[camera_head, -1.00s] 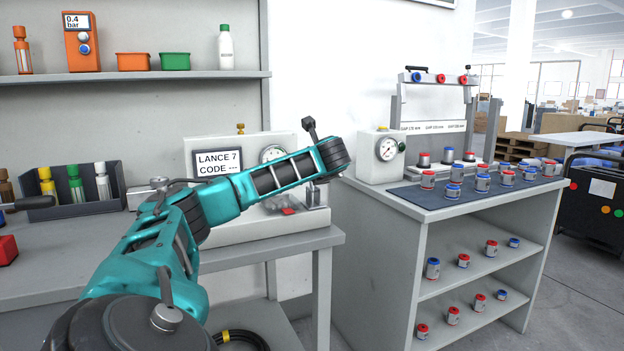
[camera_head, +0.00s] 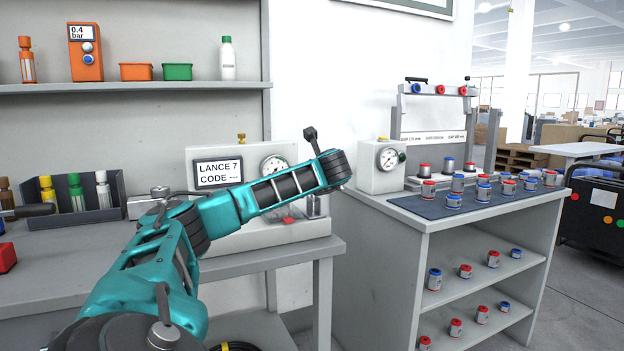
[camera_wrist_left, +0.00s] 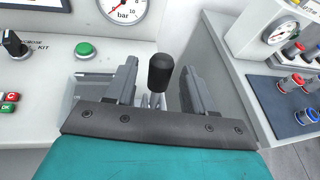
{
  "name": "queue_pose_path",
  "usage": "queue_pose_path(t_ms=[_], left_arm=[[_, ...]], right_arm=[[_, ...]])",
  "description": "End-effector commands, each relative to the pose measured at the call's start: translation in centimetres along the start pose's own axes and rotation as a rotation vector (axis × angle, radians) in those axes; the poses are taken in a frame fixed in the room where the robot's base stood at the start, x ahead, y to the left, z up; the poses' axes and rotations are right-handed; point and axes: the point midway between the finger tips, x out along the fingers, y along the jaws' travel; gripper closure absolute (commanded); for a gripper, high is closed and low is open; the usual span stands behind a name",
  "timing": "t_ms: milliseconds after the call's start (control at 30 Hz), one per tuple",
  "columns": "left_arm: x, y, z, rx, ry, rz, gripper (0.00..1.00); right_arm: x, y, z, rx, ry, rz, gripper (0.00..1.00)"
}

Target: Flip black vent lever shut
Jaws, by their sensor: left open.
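The black vent lever (camera_wrist_left: 161,72) shows in the left wrist view as a black grip on a thin metal stem. It stands roughly upright in the picture, at the right end of the grey test unit. My left gripper (camera_wrist_left: 159,67) is open, with one finger on each side of the lever. Gaps show between the grip and both fingers. In the head view, my teal left arm reaches across the front of the test unit (camera_head: 258,240); its gripper and the lever cannot be made out there. My right gripper is in neither view.
A pressure gauge (camera_wrist_left: 124,8), a green button (camera_wrist_left: 85,49) and a black knob (camera_wrist_left: 14,44) sit left of the lever. A second bench (camera_head: 430,217) with several red and blue canisters stands to the right. A bottle rack (camera_head: 103,214) stands at the left.

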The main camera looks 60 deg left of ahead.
Motion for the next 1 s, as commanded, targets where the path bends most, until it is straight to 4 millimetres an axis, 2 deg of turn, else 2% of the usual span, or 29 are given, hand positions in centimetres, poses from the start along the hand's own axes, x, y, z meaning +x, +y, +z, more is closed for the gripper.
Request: queue_pose_path(t_ms=[200, 367, 800, 1000], left_arm=[[-0.2, 0.0, 0.0, -0.001, 0.000, -0.001, 0.47], [-1.6, -0.1, 0.0, 0.000, 0.000, -0.003, 0.47], [-10.1, -0.1, 0.1, 0.000, -0.001, -0.003, 0.47], [-12.4, 0.0, 0.0, 0.000, 0.000, -0.002, 0.47]], right_arm=[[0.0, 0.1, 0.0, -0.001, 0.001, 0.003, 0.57], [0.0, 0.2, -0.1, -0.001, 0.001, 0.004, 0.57], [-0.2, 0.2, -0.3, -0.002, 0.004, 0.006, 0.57], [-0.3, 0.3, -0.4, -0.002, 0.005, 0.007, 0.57]])
